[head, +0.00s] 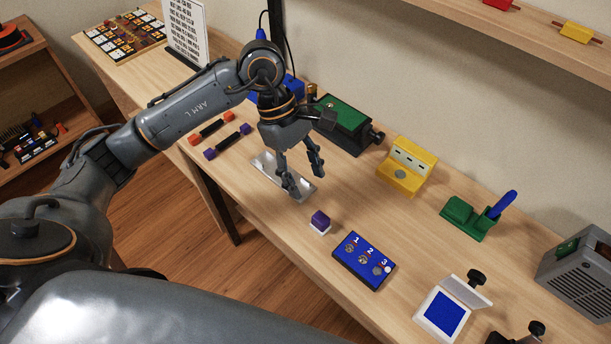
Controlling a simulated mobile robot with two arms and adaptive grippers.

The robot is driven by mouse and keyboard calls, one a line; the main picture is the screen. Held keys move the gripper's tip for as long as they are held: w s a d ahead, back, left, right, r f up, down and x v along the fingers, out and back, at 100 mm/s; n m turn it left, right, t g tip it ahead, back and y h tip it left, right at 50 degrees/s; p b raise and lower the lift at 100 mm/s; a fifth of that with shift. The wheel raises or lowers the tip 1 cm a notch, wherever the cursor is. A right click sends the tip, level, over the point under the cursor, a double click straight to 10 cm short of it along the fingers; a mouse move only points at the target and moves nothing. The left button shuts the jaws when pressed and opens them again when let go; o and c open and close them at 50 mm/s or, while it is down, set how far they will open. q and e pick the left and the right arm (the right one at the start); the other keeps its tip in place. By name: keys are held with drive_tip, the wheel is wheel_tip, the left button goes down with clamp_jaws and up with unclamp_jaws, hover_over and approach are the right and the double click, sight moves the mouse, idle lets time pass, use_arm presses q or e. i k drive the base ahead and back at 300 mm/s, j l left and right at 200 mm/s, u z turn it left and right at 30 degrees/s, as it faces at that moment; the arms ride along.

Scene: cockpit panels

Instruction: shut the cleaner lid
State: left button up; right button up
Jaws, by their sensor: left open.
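What looks like the cleaner is a white box with a blue pad (440,314) at the lower right of the head view. Its white lid (466,290), with a black knob (476,277), stands raised and tilted back at the box's far side, so the pad is exposed.
Between my left gripper and the cleaner are a purple-and-white block (320,221) and a blue numbered panel (362,260). Behind stand a yellow device (406,166) and a green holder (471,220). A grey box (583,271) stands at the right. Bare wood lies between them.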

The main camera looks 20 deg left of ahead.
sight(467, 293)
drive_tip(key=z, duration=0.95)
